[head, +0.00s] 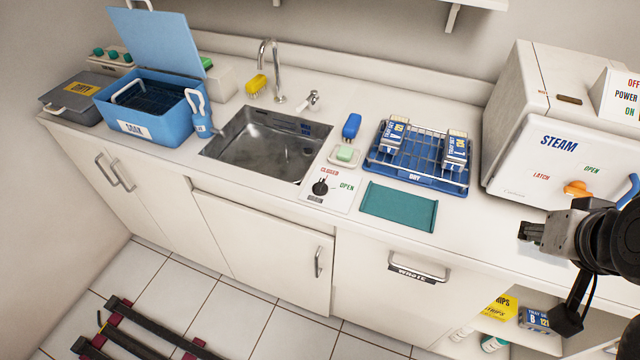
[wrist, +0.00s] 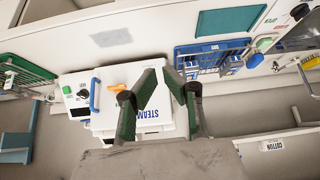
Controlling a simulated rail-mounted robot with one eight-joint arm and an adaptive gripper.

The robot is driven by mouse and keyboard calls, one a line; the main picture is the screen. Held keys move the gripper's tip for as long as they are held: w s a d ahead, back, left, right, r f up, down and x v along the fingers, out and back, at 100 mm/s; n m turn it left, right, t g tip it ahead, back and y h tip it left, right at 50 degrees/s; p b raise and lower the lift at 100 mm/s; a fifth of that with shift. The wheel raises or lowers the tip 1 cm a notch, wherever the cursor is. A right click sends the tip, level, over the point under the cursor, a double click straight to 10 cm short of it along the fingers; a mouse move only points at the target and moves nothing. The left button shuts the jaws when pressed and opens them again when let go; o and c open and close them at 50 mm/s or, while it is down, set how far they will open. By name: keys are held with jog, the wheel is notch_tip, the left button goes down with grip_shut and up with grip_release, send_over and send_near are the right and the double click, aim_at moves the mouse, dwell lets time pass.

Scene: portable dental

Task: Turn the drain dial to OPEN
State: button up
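The drain dial (head: 320,188) is a black knob on a white plate at the counter's front edge, between the sink and the teal mat. The plate reads CLOSED in red above the knob and OPEN in green to its right. The knob's exact pointing direction is too small to tell. In the wrist view the dial (wrist: 300,11) shows small at the top right corner. My gripper (head: 524,233) is at the right in the head view, in front of the steam unit and well away from the dial. In the wrist view its fingertips (wrist: 161,78) are apart with nothing between them.
The sink (head: 268,145) with a tall tap lies left of the dial. Green soap (head: 345,153) and a blue brush (head: 351,126) are behind it. The teal mat (head: 399,207), blue rack tray (head: 440,183) and steam unit (head: 560,130) stand to the right.

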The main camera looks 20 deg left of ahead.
jog(key=shift+o, duration=1.4)
jog(key=shift+w+a+r, duration=0.2)
jog(key=shift+a, duration=0.05)
jog(key=o, duration=0.7)
jog(key=w+a+r+n+g, duration=0.1)
jog(key=w+a+r+n, duration=0.1)
jog(key=w+a, duration=0.3)
jog(key=shift+a+r+n+y+p, duration=0.25)
jog(key=shift+n+y+p, duration=0.15)
jog(key=shift+n, duration=0.5)
jog(key=n+g+p, duration=0.2)
jog(key=n+g, duration=0.4)
jog(key=n, duration=0.8)
send_over(320, 182)
notch_tip(320, 182, down, 9)
jog(key=shift+h, duration=0.4)
notch_tip(320, 182, down, 13)
jog(key=shift+r, duration=0.1)
jog(key=c, duration=1.1)
